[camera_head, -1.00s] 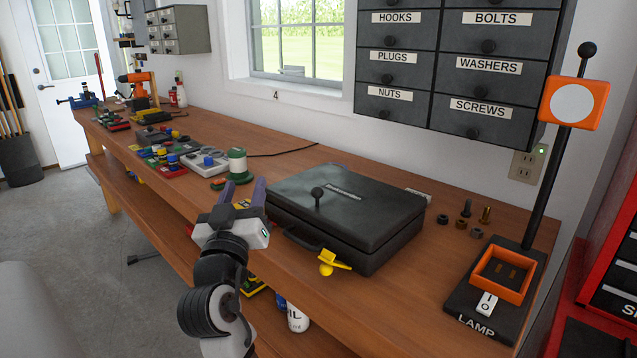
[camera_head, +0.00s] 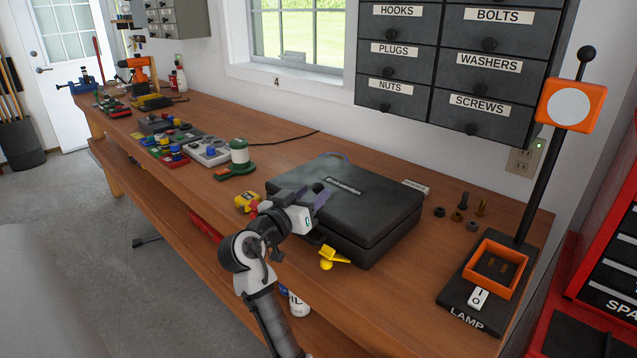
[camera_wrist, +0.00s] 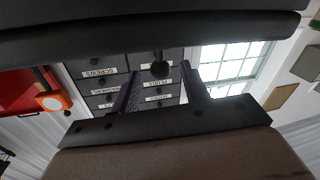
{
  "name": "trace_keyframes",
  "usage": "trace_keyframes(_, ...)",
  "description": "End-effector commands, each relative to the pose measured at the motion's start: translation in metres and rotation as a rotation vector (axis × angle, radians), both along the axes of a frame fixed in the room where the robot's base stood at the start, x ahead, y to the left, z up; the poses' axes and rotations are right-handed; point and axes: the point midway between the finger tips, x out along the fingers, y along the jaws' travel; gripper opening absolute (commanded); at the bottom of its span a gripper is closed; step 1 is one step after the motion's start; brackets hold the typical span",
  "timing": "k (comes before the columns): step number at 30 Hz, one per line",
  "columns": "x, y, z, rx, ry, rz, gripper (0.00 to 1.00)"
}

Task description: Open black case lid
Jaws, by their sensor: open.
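The black case (camera_head: 372,213) lies on the workbench with its lid shut. The case (camera_wrist: 150,28) fills the top of that view. My arm hides the case's front left and most of its handle.
A yellow piece (camera_head: 333,257) sits at the case's front. A lamp stand (camera_head: 470,312) and loose bolts are to the right. Labelled drawers (camera_head: 450,60) hang above the bench (camera_head: 400,310).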

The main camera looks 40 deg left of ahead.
Motion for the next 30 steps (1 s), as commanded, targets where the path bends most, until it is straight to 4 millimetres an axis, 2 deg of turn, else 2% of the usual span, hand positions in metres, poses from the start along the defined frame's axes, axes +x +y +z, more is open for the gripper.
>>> trace_keyframes(3, 0.019, 0.002, 0.002, -0.001, 0.000, -0.002, 0.45)
trace_keyframes(7, 0.032, 0.003, 0.001, 0.000, 0.001, -0.001, 0.45)
trace_keyframes(18, 0.037, 0.004, 0.000, 0.001, 0.000, 0.001, 0.45)
trace_keyframes(28, 0.037, 0.004, 0.000, 0.001, 0.000, 0.001, 0.03)
trace_keyframes(30, 0.037, 0.004, 0.000, 0.001, 0.000, 0.001, 0.00)
